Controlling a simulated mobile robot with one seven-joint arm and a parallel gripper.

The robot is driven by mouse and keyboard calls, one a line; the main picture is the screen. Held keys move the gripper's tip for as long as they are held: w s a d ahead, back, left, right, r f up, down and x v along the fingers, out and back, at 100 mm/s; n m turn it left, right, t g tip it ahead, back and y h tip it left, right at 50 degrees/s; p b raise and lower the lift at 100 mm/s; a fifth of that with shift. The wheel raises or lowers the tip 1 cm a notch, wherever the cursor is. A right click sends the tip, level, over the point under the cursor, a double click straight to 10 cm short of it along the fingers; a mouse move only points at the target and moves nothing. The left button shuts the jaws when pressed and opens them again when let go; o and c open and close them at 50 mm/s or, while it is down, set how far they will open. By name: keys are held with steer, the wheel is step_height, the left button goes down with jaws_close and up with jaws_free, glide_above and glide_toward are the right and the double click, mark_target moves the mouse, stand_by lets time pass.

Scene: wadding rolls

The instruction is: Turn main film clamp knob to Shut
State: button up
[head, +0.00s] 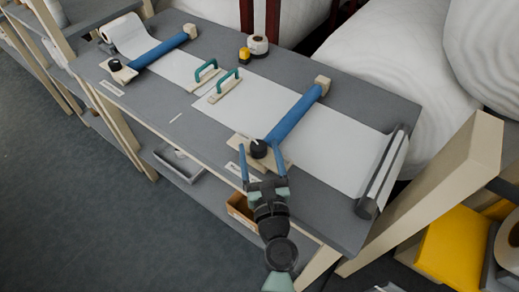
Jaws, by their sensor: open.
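A black round knob (259,149) sits on a pale base plate at the near end of a blue clamp bar (295,114), which lies across the white film on the grey table. A second black knob (115,65) is at the near end of another blue bar (160,51) at the left. The labels are too small to read, so I cannot tell which knob is marked main. My gripper (260,150) is open, with its blue fingers on either side of the nearer knob. I cannot tell whether they touch it. The knob's pointer setting is unclear.
Two teal-handled blocks (224,86) stand on the film mid-table. A tape roll (257,44) and small yellow item (244,54) sit at the back edge. A dark roller (382,170) is at the right end. Large white rolls (400,60) stand behind the table.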

steer(key=shift+w, duration=0.1)
jaws_close()
stand_by(0.4)
